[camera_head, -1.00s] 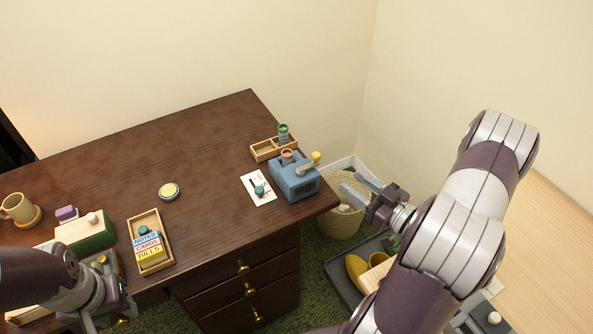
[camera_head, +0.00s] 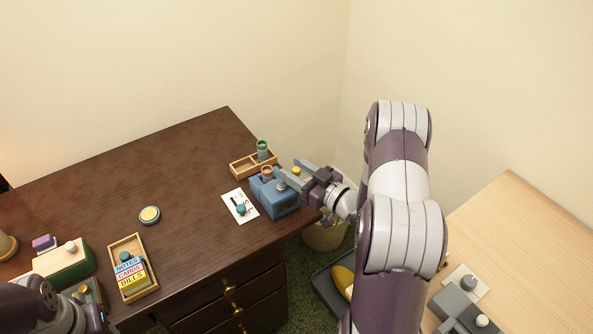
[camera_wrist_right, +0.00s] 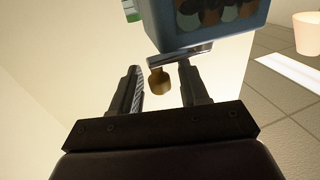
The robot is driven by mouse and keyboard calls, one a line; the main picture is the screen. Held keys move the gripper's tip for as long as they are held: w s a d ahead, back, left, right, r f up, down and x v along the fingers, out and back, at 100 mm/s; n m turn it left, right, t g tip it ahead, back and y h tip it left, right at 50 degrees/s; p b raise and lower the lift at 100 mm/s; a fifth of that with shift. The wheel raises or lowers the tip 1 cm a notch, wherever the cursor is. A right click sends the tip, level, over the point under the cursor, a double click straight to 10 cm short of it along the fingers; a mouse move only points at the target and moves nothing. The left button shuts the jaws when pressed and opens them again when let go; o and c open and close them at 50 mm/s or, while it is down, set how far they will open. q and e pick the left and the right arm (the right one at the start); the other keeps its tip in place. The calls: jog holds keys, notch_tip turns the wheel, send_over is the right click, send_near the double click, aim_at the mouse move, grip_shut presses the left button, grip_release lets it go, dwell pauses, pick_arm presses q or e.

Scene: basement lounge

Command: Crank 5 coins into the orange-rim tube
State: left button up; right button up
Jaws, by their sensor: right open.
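The blue coin machine (camera_head: 272,201) sits at the desk's right end, with the orange-rim tube (camera_head: 266,171) upright on its far side. Its yellow crank knob (camera_head: 296,170) is at the right. In the wrist view the knob (camera_wrist_right: 159,82) hangs from a grey crank arm (camera_wrist_right: 180,54), and coins show in the machine's window (camera_wrist_right: 215,14). My right gripper (camera_head: 292,175) is open, its fingers on either side of the knob; I cannot tell whether they touch it. In the wrist view the gripper (camera_wrist_right: 162,88) also shows. My left gripper (camera_head: 92,312) is partly cut off at lower left.
A wooden tray (camera_head: 241,169) behind the machine holds a green-rim tube (camera_head: 263,150). A white card (camera_head: 236,202) with a slider lies left of the machine. A card box (camera_head: 132,286), a round tin (camera_head: 150,215) and a green box (camera_head: 66,265) stand farther left. The desk middle is clear.

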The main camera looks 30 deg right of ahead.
grip_shut()
jog(key=shift+s+h, duration=0.15)
jog(key=shift+h, duration=0.15)
jog(key=m+h, duration=0.1)
jog(key=h, duration=0.1)
jog(key=s+m+t+h, duration=0.1)
jog(key=m+h, duration=0.1)
jog(key=shift+a, duration=0.15)
jog(key=m+h, duration=0.2)
jog(key=h, duration=0.1)
jog(key=s+h, duration=0.1)
jog(key=shift+a+m, duration=0.25)
jog(key=shift+m, duration=0.15)
jog(key=s+a+m+g+h+b, duration=0.1)
jog(key=a+m+g+h, duration=0.2)
jog(key=m+g+h, duration=0.4)
jog(key=s+a+m+g+h+b, duration=0.1)
jog(key=a+m+g+h+b, duration=0.1)
jog(key=m+g+h, duration=0.5)
jog(key=shift+a+m+g+h, duration=0.35)
jog(key=shift+m+g, duration=2.05)
jog(key=shift+g, duration=1.8)
jog(key=shift+w+a, duration=0.1)
